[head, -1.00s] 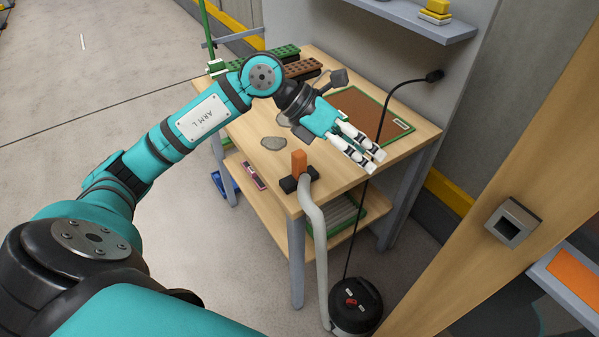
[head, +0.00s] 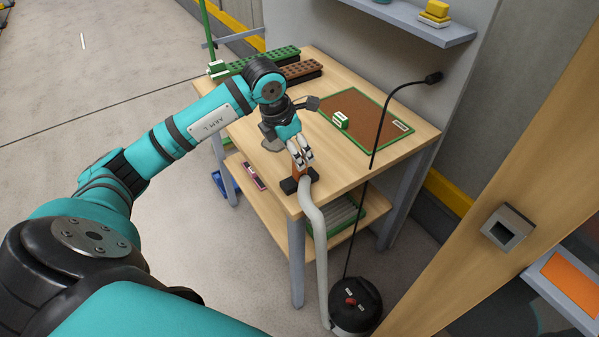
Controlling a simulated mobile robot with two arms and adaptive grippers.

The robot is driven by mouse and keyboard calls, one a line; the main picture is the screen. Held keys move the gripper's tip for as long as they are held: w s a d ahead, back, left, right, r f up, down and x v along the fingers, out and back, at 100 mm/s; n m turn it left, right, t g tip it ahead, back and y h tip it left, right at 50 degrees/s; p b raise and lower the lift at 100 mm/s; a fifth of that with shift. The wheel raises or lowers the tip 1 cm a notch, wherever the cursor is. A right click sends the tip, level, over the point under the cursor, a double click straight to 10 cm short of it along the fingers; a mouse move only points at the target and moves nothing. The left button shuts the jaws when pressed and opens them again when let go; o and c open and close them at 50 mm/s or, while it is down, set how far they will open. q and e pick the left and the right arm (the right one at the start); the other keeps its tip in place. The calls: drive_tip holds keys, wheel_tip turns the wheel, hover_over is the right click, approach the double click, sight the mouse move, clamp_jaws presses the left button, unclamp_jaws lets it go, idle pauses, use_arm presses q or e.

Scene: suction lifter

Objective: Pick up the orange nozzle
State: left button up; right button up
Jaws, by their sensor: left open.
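The orange nozzle (head: 297,171) stands upright in a black holder (head: 289,185) at the front corner of the wooden table. A grey hose (head: 317,222) runs from it down to a black vacuum unit (head: 355,304) on the floor. My left gripper (head: 303,163) points down right at the nozzle, and its open fingers cover the nozzle's upper part. I cannot tell whether the fingers touch it. My right gripper is not in view.
A brown board with a green rim (head: 335,100) lies on the table, with a small green-and-white block (head: 340,120) on it. Green (head: 270,58) and brown (head: 304,70) studded bars lie at the back. A thin black gooseneck (head: 385,126) rises on the right.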

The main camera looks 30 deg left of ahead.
use_arm(q)
drive_tip(key=shift+d+p+x, duration=0.15)
drive_tip(key=shift+p+x, duration=0.2)
drive_tip(key=shift+x, duration=1.2)
drive_tip(key=shift+d+p+x, duration=0.2)
drive_tip(key=shift+p+x, duration=0.15)
drive_tip(key=shift+x, duration=1.15)
drive_tip(key=shift+c, duration=0.4)
drive_tip(key=shift+r, duration=0.1)
clamp_jaws()
